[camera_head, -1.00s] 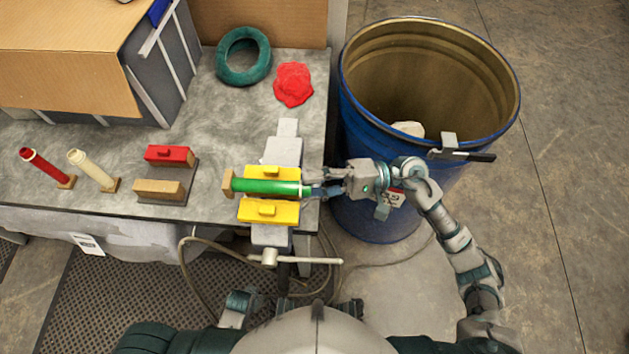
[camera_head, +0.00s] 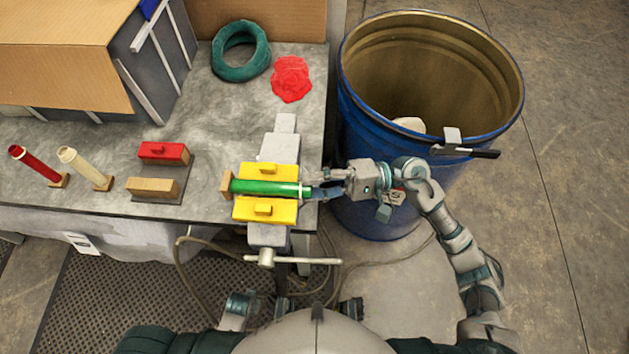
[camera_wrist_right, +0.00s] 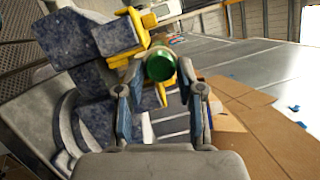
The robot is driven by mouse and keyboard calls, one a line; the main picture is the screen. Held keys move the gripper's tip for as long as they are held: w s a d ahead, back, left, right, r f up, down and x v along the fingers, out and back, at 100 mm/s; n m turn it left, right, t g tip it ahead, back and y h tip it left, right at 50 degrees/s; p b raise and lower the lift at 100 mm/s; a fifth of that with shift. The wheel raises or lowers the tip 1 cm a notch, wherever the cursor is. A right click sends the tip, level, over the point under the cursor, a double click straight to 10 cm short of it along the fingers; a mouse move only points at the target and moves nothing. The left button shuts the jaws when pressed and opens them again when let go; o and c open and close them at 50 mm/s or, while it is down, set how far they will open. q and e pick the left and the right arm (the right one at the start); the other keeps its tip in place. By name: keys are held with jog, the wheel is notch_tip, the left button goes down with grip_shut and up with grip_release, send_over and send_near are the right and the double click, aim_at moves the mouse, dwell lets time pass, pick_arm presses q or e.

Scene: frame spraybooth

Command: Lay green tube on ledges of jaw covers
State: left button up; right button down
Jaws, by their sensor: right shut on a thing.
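The green tube (camera_head: 265,187) lies level between the two yellow jaw covers (camera_head: 267,211) of the vise (camera_head: 270,236) in the head view. A wooden block (camera_head: 226,187) is at its left end. My right gripper (camera_head: 312,191) is shut on the tube's right end. In the right wrist view the tube's round green end (camera_wrist_right: 160,66) sits between my fingertips, with a yellow cover (camera_wrist_right: 136,52) beside it. I cannot tell whether the tube touches the ledges. The head view does not show my left gripper's fingers.
Red (camera_head: 35,166) and cream (camera_head: 84,167) tubes lean on wooden bases on the bench. A plate with red and wooden blocks (camera_head: 153,187) stands left of the vise. A teal ring (camera_head: 241,52) and red cloth (camera_head: 291,79) lie behind. A blue drum (camera_head: 368,190) is close beside my right arm.

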jog(key=shift+d+f+b, duration=0.1)
jog(key=shift+f+b, duration=0.65)
jog(key=shift+b, duration=0.2)
dwell(0.3)
jog(key=c, duration=0.7)
grip_release()
jog(key=shift+o, duration=0.2)
jog(key=v, duration=1.2)
jog(key=shift+d, duration=0.1)
